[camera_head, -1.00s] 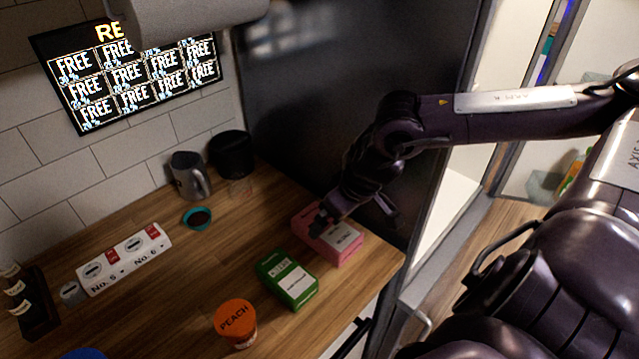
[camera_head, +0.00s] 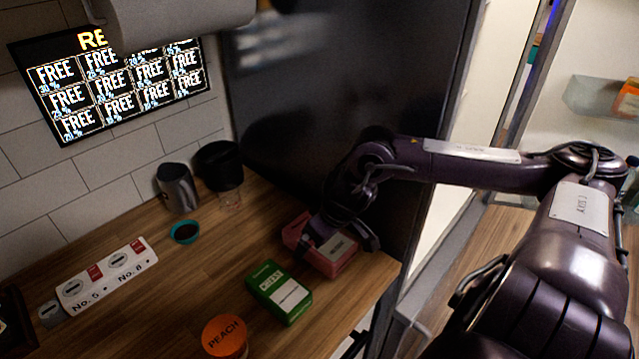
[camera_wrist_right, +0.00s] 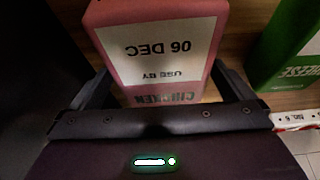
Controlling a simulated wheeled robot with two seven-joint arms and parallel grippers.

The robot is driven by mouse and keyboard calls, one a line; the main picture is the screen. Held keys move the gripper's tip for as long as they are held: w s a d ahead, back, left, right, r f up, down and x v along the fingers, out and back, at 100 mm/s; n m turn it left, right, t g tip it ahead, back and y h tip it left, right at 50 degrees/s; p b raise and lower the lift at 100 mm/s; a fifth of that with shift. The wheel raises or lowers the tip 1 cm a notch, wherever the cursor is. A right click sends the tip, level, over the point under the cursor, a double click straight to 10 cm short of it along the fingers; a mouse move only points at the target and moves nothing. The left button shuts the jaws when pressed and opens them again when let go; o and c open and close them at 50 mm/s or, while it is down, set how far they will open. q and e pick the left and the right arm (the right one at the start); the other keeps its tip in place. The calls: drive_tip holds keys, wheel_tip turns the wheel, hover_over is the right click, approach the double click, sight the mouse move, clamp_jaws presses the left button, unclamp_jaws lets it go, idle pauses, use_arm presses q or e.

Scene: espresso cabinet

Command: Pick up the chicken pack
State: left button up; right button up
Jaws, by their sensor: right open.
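The chicken pack (camera_head: 327,263) is a pink box with a white label, lying on the wooden counter near its right end. In the right wrist view the pack (camera_wrist_right: 155,48) fills the upper middle, its label reading CHICKEN and 06 DEC upside down. My right gripper (camera_head: 340,238) is over the pack, partly covering it. In the wrist view its open fingers (camera_wrist_right: 166,88) stand on either side of the pack's near end. Whether they touch it I cannot tell. My left gripper is not in view.
A green box (camera_head: 279,292) lies just left of the pack. An orange-lidded PEACH tub (camera_head: 225,337) is at the front. A dark panel (camera_head: 300,110) rises behind. A grey mug (camera_head: 177,187), teal bowl (camera_head: 185,232) and white switch strip (camera_head: 108,273) are further left.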

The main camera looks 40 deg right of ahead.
drive_tip(key=shift+w+a+f, duration=0.15)
drive_tip(key=shift+w+f, duration=0.1)
drive_tip(key=shift+f, duration=0.25)
drive_tip(key=shift+c, duration=0.3)
drive_tip(key=c, duration=1.2)
